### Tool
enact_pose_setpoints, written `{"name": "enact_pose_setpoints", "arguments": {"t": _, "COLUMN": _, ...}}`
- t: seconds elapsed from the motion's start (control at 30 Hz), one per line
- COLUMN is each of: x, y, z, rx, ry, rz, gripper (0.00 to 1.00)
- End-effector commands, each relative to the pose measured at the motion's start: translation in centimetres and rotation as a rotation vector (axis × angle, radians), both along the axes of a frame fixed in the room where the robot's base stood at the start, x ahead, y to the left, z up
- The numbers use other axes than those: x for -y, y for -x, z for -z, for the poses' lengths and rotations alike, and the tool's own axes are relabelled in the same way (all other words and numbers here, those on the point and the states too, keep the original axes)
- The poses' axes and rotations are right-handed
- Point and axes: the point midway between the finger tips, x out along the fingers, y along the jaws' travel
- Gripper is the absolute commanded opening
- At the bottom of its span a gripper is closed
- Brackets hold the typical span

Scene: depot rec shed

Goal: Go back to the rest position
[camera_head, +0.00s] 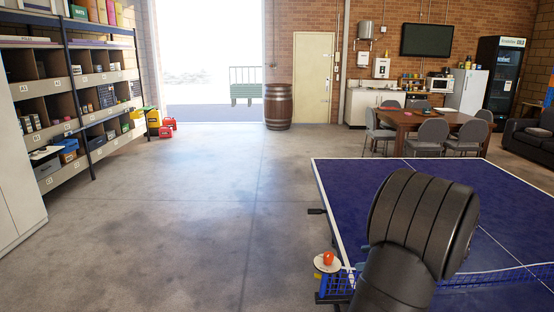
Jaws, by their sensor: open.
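My gripper is not in view. A dark ribbed part of my own arm rises in front of the blue table-tennis table (350,190) and hides part of its surface and net. An orange round object (328,257) sits on a pale round thing (320,266) at the table's left edge, by the end of the blue net (510,277). I cannot tell exactly what these two are.
Shelves with boxes (65,131) line the left wall. A barrel (278,106) stands by the open doorway. A wooden table (408,118) with grey chairs (432,132) is at the back right. The concrete floor (190,200) left of the table-tennis table is clear.

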Motion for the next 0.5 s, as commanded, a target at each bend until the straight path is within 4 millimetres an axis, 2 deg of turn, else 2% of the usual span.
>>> {"name": "enact_pose_setpoints", "arguments": {"t": 0.2, "x": -2.1, "y": 1.4, "z": -0.9, "rx": 0.024, "ry": 0.082, "rz": -0.059, "gripper": 0.52}}
{"name": "enact_pose_setpoints", "arguments": {"t": 0.5, "x": -3.2, "y": 2.3, "z": -1.2, "rx": 0.038, "ry": 0.13, "rz": -0.095, "gripper": 0.52}}
